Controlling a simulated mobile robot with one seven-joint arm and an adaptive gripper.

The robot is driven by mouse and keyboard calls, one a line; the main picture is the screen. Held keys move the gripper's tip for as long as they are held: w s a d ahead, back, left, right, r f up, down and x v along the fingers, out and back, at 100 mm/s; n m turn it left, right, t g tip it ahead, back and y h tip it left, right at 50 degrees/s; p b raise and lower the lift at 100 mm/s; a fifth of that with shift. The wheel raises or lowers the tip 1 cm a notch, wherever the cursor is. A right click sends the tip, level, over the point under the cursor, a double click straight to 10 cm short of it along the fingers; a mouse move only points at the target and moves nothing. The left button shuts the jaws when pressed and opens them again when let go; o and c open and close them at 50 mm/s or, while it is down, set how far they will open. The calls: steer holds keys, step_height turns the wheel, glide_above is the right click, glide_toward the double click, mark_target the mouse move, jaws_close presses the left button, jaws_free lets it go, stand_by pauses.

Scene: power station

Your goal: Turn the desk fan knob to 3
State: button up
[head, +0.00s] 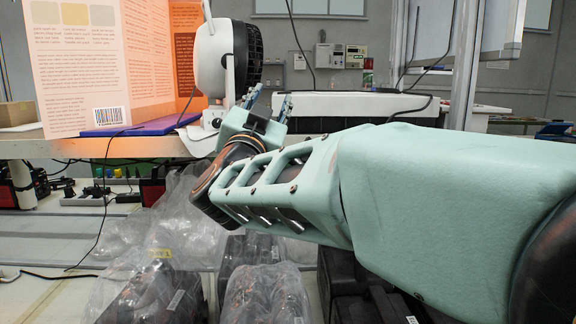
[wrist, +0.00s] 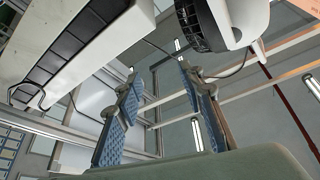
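A white desk fan (head: 206,62) with a dark grille stands at the right end of a table in the head view, its head turned to the right. Its white base (head: 207,121) is low on the tabletop, with a small round detail that may be the knob; I cannot read any setting. The fan (wrist: 228,18) also shows at the upper right of the wrist view, where no knob is visible. My gripper (head: 268,103) is just right of the fan base, fingers pointing up. In the wrist view my gripper (wrist: 159,76) is open, with nothing between its blue-padded fingers.
An orange printed board (head: 120,60) and a dark blue flat item (head: 140,127) are left of the fan. A long white unit (head: 350,104) lies behind my gripper. Plastic-wrapped dark items (head: 265,295) fill the space below. A cable (head: 101,205) hangs at the left.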

mark_target(217, 125)
steer(key=w+a+f+n+y, duration=0.1)
steer(key=w+a+f+n, duration=0.1)
steer(key=a, duration=0.2)
steer(key=w+a+f+n+y, duration=0.1)
steer(key=w+a+f+n, duration=0.1)
steer(key=a, duration=0.3)
steer(key=w+a+f+n+y+b, duration=0.1)
steer(key=w+a+f+n, duration=0.1)
steer(key=a+f+n, duration=0.1)
steer(key=shift+w+a+f+t, duration=0.35)
steer(key=shift+a+f, duration=0.2)
steer(key=shift+a, duration=0.2)
steer(key=shift+w+a+y, duration=0.2)
steer(key=shift+w, duration=0.25)
steer(key=shift+w+a+y, duration=0.2)
steer(key=shift+w, duration=0.25)
steer(key=shift+w+d+r, duration=0.2)
steer(key=shift+w+r, duration=0.05)
steer(key=shift+r, duration=0.1)
steer(key=shift+a, duration=0.1)
jaws_close()
